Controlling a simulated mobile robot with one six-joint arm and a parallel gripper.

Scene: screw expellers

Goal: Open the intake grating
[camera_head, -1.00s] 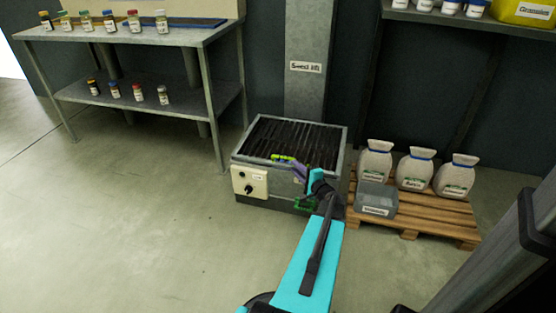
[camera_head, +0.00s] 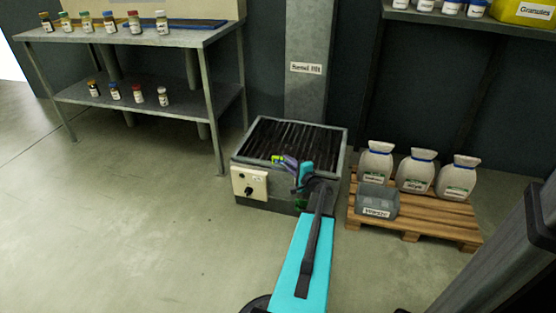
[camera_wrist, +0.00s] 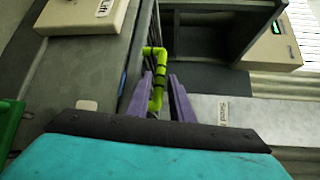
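The intake grating (camera_head: 300,136), dark with parallel bars, lies flat in the top of a grey metal box on the floor. A yellow-green handle (camera_head: 277,159) is at its front edge. It also shows in the wrist view (camera_wrist: 158,88) as a bent bar with dark bands. My gripper (camera_head: 289,162) is at the handle, in front of the box. In the wrist view its two purple fingers (camera_wrist: 160,76) stand apart on either side of the handle bar, with a small gap seen on the right. My gripper hides part of the handle in the head view.
A control panel with a black knob (camera_head: 249,183) is on the box's front left. A wooden pallet (camera_head: 425,225) with white sacks and a grey bin stands to the right. A metal table (camera_head: 130,38) stands at the left. The floor in front is clear.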

